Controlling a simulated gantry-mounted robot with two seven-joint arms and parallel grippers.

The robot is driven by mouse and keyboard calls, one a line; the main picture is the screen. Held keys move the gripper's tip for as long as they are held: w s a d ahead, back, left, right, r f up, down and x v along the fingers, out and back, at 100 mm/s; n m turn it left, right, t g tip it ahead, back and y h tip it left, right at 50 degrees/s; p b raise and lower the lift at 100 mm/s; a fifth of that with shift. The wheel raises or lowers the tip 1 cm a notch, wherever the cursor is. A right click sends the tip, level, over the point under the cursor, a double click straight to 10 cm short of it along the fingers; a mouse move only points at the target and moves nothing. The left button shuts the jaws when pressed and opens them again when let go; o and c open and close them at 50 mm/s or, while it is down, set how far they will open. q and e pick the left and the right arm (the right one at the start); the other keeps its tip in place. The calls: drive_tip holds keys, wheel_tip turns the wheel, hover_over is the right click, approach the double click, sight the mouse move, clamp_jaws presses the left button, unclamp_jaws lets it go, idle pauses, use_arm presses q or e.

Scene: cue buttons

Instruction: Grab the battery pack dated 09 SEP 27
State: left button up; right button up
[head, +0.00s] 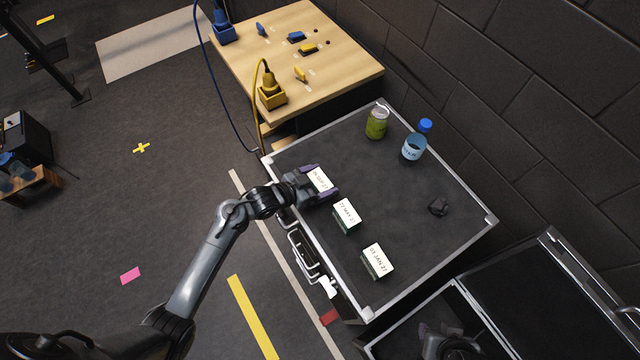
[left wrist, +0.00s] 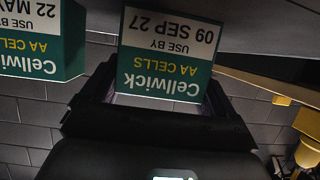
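The battery pack dated 09 SEP 27 (head: 319,179) is a small box with a white date label on the near-left part of the dark case top. In the left wrist view the pack (left wrist: 168,50) appears upside down, green and white. My left gripper (head: 320,182) has a finger on either side of it; whether the fingers press on it cannot be told. The pack dated MAY 27 (head: 346,214) stands beside it and shows in the left wrist view (left wrist: 35,40). The pack dated 03 JAN 27 (head: 377,260) is nearer. My right gripper (head: 447,343) is partly cut off at the bottom edge.
A green jar (head: 377,124), a blue-capped bottle (head: 413,148) and a dark lump (head: 438,207) stand on the case top (head: 400,195). A wooden table (head: 345,75) with blue and yellow plugs is behind. An open case (head: 540,300) lies at lower right.

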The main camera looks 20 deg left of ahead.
use_arm(q)
drive_tip(key=c, duration=0.7)
drive_tip(key=shift+r, duration=0.2)
